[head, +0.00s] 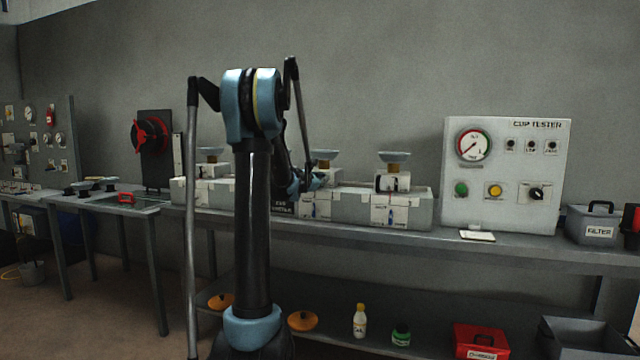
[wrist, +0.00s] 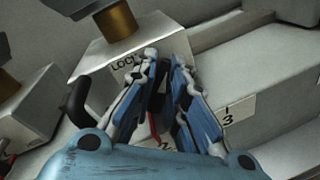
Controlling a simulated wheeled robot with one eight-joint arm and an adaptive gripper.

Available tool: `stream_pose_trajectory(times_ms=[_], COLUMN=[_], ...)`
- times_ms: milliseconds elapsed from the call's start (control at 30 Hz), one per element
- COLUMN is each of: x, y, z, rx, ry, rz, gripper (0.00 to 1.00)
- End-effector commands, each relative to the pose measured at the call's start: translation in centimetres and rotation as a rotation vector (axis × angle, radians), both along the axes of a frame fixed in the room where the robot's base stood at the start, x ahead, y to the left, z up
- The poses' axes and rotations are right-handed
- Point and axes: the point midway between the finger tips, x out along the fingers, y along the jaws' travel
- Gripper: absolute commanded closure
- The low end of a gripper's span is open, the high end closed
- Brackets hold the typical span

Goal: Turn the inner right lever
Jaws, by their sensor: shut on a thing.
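My gripper (wrist: 164,62) has its two blue-and-white fingers closed in on a dark lever (wrist: 157,92) at the front of a pale box marked LOCK (wrist: 165,45). The lever is mostly hidden between the fingers. A black curved handle (wrist: 75,102) sits at the left side of the same box. A brass stem (wrist: 118,20) rises from the box top. In the head view my gripper (head: 314,181) is at the middle unit of the row, partly behind my arm, and the held lever cannot be made out there. The right unit (head: 393,182) shows a dark lever on its front.
The units stand on a grey bench (head: 350,232) against the wall. A CUP TESTER panel (head: 550,160) stands to the right, with a grey FILTER box (head: 590,225) beyond it. A label with 3 (wrist: 238,110) is close to my right finger. A lower shelf holds bottles and a red box (head: 481,342).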

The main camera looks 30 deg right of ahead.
Motion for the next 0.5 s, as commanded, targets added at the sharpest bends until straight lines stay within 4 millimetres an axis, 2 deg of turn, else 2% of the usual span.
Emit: stream_pose_trajectory(times_ms=[500], x=[-0.12], y=[-0.13], z=[-0.27], rx=[0.319], ry=[-0.373], rz=[0.002], gripper=[1.00])
